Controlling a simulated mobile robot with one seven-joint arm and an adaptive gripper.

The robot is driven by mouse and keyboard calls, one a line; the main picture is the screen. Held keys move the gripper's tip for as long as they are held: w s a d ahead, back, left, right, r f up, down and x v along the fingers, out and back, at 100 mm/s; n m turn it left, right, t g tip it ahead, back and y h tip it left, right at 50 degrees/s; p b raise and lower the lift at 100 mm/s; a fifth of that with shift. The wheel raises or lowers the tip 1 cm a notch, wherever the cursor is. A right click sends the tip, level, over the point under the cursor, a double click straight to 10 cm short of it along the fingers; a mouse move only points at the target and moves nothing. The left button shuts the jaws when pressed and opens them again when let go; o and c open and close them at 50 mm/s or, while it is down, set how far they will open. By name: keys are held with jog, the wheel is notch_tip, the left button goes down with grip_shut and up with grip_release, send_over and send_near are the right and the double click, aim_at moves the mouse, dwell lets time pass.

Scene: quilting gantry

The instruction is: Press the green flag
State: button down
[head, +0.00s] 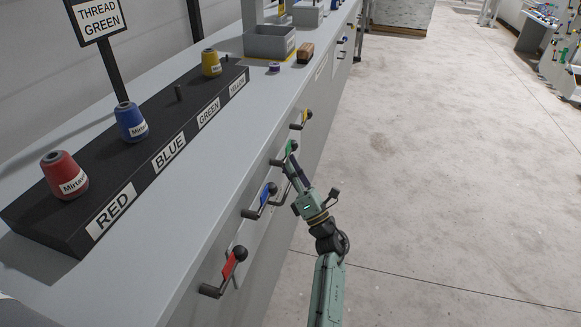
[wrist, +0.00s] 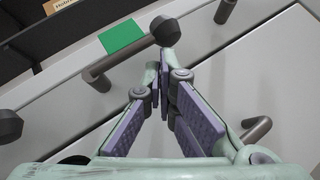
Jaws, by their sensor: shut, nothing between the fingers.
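The green flag (head: 290,147) is a small plate on a dark lever with a round knob, on the front face of the grey counter. In the wrist view the green flag (wrist: 123,37) sits beside the lever bar, upper left of my fingertips. My gripper (head: 291,163) is shut and empty, with its fingers pointing at this lever. In the wrist view my gripper's tips (wrist: 163,65) meet just below the lever's black knob (wrist: 165,30). I cannot tell whether they touch it.
Similar levers carry a red flag (head: 231,264), a blue flag (head: 265,194) and a yellow flag (head: 306,115). A black rack (head: 150,190) holds red, blue and yellow spools; its GREEN peg (head: 179,93) is bare. A sign (head: 100,18) reads THREAD GREEN. The floor (head: 440,160) at right is clear.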

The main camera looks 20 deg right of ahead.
jog(key=shift+f+n+y+b, duration=0.15)
jog(key=shift+n+y+b, duration=0.3)
jog(key=shift+b, duration=0.65)
jog(key=shift+w, duration=0.1)
jog(key=shift+r+n+y+b, duration=0.2)
jog(key=shift+n+y+b, duration=0.05)
jog(key=shift+b, duration=0.25)
